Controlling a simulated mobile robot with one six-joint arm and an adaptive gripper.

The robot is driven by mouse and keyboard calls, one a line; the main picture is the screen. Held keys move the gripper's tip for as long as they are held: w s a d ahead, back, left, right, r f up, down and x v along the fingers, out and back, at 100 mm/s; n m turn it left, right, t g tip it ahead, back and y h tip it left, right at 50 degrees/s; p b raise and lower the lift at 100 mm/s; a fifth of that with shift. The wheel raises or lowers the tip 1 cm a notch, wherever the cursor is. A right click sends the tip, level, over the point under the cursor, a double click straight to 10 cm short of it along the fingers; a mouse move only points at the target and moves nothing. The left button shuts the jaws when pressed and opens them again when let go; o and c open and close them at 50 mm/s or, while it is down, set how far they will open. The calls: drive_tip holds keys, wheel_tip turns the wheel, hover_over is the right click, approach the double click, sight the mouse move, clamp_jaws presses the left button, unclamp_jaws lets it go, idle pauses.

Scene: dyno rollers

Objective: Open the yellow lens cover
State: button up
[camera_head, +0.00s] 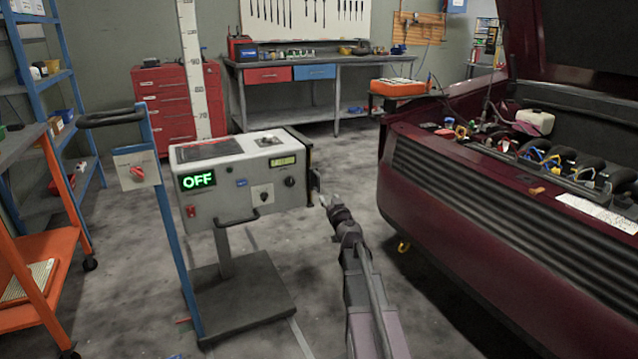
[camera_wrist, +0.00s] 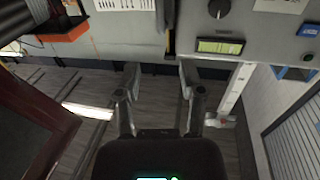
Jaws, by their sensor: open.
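I cannot make out a yellow lens cover for certain in either view. A dark upright plate (camera_head: 313,165) is at the console's right edge. My gripper (camera_head: 322,194) is beside that edge. In the wrist view my gripper (camera_wrist: 160,82) is open, with nothing between its fingers, near the console's edge.
A dark red car (camera_head: 440,220) with its hood up and engine bay open fills the right side. An orange cart (camera_head: 35,250) and blue shelves stand at left. A red tool cabinet (camera_head: 165,105) and workbench (camera_head: 330,75) are behind.

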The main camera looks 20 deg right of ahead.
sight(319, 182)
drive_tip(key=w, duration=0.4)
drive_tip(key=w+d, duration=0.1)
drive_tip(key=w, duration=0.4)
drive_tip(key=w+d, duration=0.1)
drive_tip(key=w, duration=0.3)
drive_tip(key=shift+w+d, duration=0.1)
drive_tip(key=shift+w, duration=0.1)
clamp_jaws()
